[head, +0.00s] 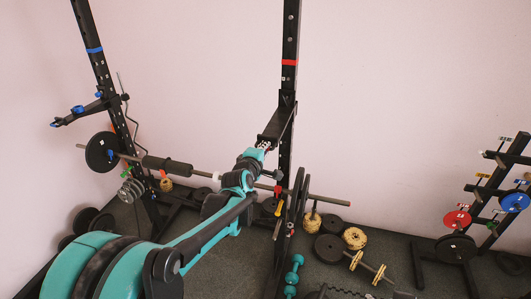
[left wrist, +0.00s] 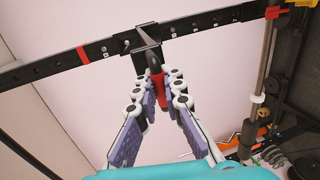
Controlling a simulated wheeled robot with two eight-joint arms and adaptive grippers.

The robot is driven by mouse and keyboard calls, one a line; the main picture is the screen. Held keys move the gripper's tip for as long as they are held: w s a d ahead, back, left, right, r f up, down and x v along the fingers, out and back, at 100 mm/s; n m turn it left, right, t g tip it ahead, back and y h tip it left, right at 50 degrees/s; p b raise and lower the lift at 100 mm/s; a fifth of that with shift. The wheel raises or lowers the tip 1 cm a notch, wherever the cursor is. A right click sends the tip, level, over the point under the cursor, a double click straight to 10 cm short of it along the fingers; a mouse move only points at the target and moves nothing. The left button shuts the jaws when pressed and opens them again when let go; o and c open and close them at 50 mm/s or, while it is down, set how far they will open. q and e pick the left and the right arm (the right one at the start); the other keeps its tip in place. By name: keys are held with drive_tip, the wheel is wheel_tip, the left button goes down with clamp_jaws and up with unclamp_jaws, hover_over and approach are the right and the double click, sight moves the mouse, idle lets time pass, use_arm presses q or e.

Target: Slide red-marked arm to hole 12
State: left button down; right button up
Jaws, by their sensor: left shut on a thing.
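The right black upright (head: 290,40) has a row of holes and a red band (head: 288,62); the band also shows in the left wrist view (left wrist: 82,53). The red-marked arm (head: 278,124) is a black arm mounted on this upright, below the band. In the left wrist view its bracket (left wrist: 143,38) sits around the upright, with a red part (left wrist: 157,82) pointing toward me. My left gripper (head: 264,146) is shut on the arm's near end, its fingers on both sides of the red part (left wrist: 155,92). Hole numbers are too small to read. My right gripper is not in view.
The left upright (head: 100,70) has a blue band and a blue-marked arm (head: 85,112). A barbell (head: 320,198) crosses below my left arm. Plates and dumbbells (head: 355,238) lie on the floor. A plate rack (head: 490,195) stands at right. The wall side above is clear.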

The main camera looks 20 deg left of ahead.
use_arm(q)
drive_tip(key=shift+f, duration=0.1)
drive_tip(key=c, duration=1.9)
unclamp_jaws()
drive_tip(key=v, duration=1.2)
drive_tip(key=s+f+m+g+b, duration=0.3)
drive_tip(key=s+f+m+b, duration=0.3)
drive_tip(key=f, duration=0.6)
drive_tip(key=s+d+f+m+g+b, duration=0.1)
drive_tip(key=s+f+m+g+b, duration=0.1)
drive_tip(key=s+f+m+b, duration=0.3)
drive_tip(key=s+d+f+m+g+b, duration=0.1)
drive_tip(key=s+f+m+g+b, duration=0.2)
drive_tip(key=s+f+m+b, duration=0.3)
drive_tip(key=s+f+b, duration=0.4)
drive_tip(key=s+f, duration=0.4)
drive_tip(key=f, duration=0.5)
drive_tip(key=shift+d+m+g+y+b, duration=0.25)
drive_tip(key=shift+m+g+y+b, duration=0.05)
drive_tip(key=shift+b, duration=0.1)
